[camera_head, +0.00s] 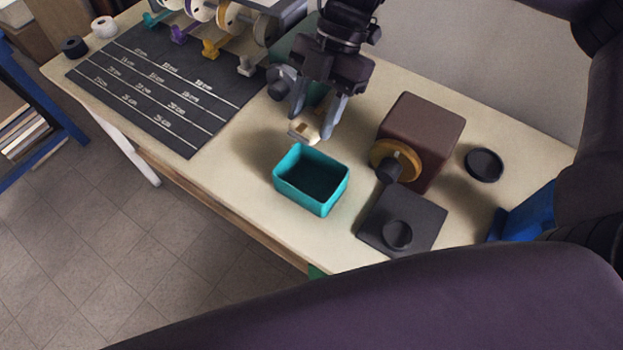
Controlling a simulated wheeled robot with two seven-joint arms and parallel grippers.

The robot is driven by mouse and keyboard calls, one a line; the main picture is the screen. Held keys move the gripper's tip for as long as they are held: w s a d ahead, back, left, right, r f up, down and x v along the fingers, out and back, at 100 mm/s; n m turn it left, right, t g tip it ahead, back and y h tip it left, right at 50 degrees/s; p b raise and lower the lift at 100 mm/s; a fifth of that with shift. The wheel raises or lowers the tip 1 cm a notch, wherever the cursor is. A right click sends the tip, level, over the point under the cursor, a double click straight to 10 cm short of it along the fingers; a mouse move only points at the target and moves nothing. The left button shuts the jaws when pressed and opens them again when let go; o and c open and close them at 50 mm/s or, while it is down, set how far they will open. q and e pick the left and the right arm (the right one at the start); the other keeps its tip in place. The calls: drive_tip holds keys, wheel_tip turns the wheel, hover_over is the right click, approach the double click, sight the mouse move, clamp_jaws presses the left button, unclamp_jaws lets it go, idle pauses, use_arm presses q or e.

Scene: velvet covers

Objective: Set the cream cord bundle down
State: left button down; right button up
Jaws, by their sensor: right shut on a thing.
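The cream cord bundle (303,128) is a small pale piece between the fingertips of my right gripper (313,123). The gripper points down and is shut on the bundle, partly hiding it. The bundle appears just behind the far rim of a teal open box (312,201); I cannot tell its exact height. The box's dark inside looks empty. My left gripper is not in view.
A brown block with a yellow wheel (420,133) stands right of the box, near a dark square plate (416,215) and a black disc (484,164). A marked black mat (160,95) and several spools (229,17) lie left. Bare tabletop (225,165) shows left of the box.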

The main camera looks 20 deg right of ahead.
sight(308, 191)
wheel_tip(308, 191, down, 19)
drive_tip(key=b, duration=0.3)
drive_tip(key=shift+f, duration=0.1)
drive_tip(key=shift+f, duration=0.2)
drive_tip(key=o, duration=1.1)
drive_tip(key=shift+c, duration=0.2)
drive_tip(key=shift+r, duration=0.15)
drive_tip(key=p+v, duration=0.2)
drive_tip(key=v, duration=1)
drive_tip(key=shift+s, duration=0.1)
